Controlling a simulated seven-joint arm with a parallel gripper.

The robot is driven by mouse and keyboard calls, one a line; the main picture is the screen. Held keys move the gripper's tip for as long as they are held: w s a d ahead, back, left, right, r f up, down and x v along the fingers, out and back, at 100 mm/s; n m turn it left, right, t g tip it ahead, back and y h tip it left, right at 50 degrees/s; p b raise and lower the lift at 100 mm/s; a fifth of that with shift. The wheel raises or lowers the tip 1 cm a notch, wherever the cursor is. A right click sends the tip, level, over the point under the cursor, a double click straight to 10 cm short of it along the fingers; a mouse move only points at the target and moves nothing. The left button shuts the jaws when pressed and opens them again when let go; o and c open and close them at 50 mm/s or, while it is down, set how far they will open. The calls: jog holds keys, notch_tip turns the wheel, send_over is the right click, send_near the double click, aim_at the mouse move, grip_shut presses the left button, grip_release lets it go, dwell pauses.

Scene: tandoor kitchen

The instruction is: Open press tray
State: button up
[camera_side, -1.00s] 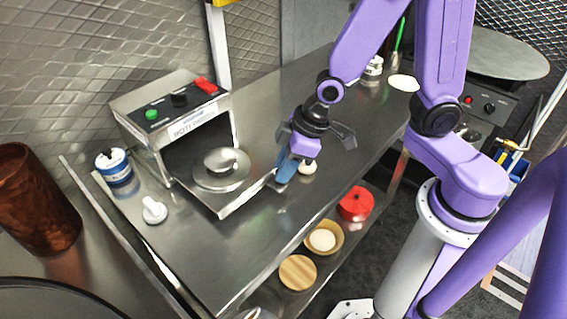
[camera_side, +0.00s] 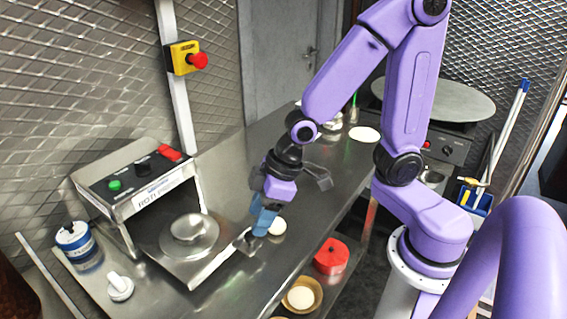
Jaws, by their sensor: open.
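The roti press (camera_side: 140,185) is a steel box on the left of the counter, with a green button, a black knob and a red switch on top. Its tray (camera_side: 195,268) sticks out of the front, and a round steel plate with a raised centre (camera_side: 190,238) sits on it. A tray handle (camera_side: 246,240) shows at the tray's right end. My gripper (camera_side: 262,222) is at this handle, its blue fingertips pointing down. It is open; whether the fingers touch the handle, I cannot tell, as they partly hide it.
A dough ball (camera_side: 277,227) lies on the counter just right of my fingertips. A blue-and-white tin (camera_side: 75,242) and a white knobbed item (camera_side: 120,287) stand left of the press. A red container (camera_side: 331,257) and a bowl (camera_side: 301,293) sit on the lower shelf.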

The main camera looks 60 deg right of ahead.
jog(key=v, duration=1.3)
jog(key=s+d+f+n+g+h, duration=0.2)
jog(key=s+f, duration=0.5)
jog(key=s, duration=0.4)
jog(key=shift+s+d+f+n+g+h, duration=0.25)
jog(key=shift+d+f+n+g+h, duration=0.2)
jog(key=shift+d+n, duration=0.55)
